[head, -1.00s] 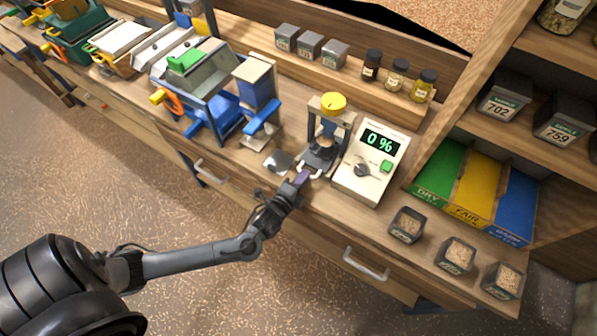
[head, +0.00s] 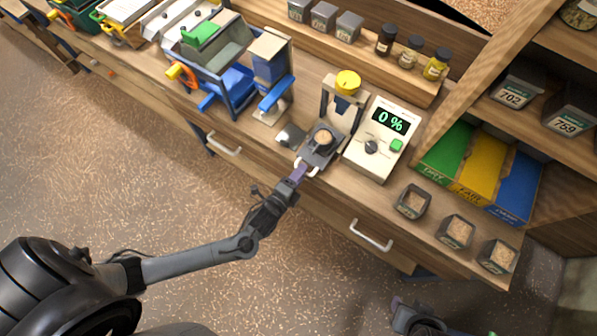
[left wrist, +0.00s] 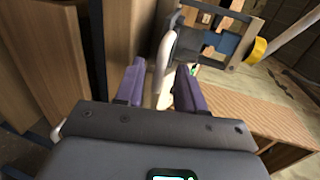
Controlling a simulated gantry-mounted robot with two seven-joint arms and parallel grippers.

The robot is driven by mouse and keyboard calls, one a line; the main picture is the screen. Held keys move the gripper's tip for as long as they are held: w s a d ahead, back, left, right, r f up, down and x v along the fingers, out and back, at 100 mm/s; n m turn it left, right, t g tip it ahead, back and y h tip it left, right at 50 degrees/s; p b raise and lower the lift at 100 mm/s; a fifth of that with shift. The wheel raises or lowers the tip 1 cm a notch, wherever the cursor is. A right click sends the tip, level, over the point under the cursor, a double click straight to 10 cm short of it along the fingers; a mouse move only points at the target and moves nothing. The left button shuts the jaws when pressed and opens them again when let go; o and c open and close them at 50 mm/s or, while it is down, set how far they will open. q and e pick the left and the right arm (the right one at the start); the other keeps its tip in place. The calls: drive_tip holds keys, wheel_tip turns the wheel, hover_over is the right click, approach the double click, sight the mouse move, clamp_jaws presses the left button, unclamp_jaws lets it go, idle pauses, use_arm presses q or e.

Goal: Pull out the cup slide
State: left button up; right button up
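The cup slide (head: 321,150) is a dark plate with a pale handle at its front. It sticks out toward the bench's front edge from under the small press with a yellow knob (head: 348,82). A round cup of grain (head: 324,138) sits on it, in front of the press.
A meter reading 0 % (head: 381,140) stands right of the press. A small metal vessel (head: 290,135) and a blue machine (head: 228,75) are to the left. Several grain boxes (head: 457,231) stand at the right. Drawer handles (head: 370,235) jut from the bench front.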

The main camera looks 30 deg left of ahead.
use_arm(q)
drive_tip(key=p+v, duration=0.1)
drive_tip(key=v, duration=1)
drive_tip(key=shift+f, duration=0.1)
idle(0.5)
